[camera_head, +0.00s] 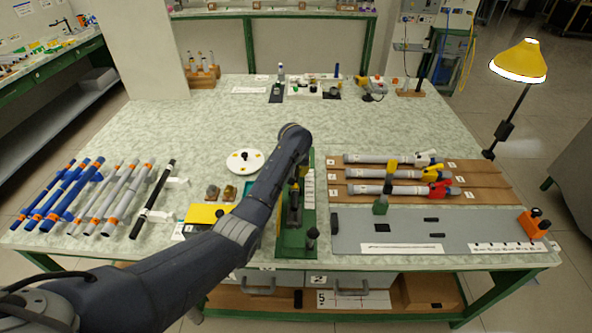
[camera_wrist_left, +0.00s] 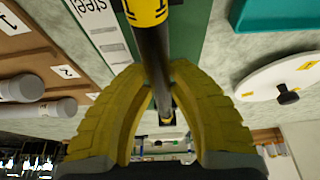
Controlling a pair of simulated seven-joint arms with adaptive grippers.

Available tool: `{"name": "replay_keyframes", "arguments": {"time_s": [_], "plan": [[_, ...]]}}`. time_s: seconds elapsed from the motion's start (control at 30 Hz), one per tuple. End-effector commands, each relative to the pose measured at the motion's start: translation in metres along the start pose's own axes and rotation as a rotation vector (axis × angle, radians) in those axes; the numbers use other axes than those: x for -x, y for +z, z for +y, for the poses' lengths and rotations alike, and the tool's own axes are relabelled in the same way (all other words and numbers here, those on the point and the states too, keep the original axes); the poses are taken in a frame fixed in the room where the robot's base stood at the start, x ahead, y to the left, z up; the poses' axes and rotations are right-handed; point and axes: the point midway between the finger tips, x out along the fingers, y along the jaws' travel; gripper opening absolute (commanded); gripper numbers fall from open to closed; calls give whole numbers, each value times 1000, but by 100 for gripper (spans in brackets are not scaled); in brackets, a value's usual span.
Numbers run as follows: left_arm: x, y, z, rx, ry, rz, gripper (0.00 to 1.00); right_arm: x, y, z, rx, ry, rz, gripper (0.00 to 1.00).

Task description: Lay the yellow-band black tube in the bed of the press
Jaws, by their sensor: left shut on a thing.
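My left gripper (camera_wrist_left: 160,92) is shut on a black tube (camera_wrist_left: 155,55) with a yellow band (camera_wrist_left: 147,12), seen in the left wrist view. The tube runs between the yellow fingers, its far end pointing away from the wrist. In the head view my left arm reaches over the green press (camera_head: 296,243) and hides part of it. A dark length, apparently the tube, shows above the press bed. I cannot tell whether the tube touches the bed. My right gripper is not in view.
Another black tube (camera_head: 152,200) and several blue and grey tubes lie at the left. A white disc (camera_head: 245,161) lies left of the press. A wooden board (camera_head: 480,183) with white tubes and a grey plate (camera_head: 400,225) are on the right.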

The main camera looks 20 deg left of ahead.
Motion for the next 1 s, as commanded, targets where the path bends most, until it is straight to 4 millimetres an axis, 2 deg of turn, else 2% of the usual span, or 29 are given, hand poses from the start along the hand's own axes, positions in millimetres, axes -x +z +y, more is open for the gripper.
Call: {"name": "replay_keyframes", "arguments": {"time_s": [0.27, 0.3, 0.5, 0.8, 1.0], "plan": [[-4, 2, 0, 0, 0, -1, 3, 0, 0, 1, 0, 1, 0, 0], [-5, 2, 0, 0, 0, -1, 21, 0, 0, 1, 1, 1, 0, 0], [-4, 2, 0, 0, 0, -1, 44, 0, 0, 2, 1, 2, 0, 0], [-3, 2, 0, 0, 1, 0, 45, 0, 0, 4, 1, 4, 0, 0], [13, 2, 2, -1, 4, 1, 45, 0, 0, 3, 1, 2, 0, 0]]}}
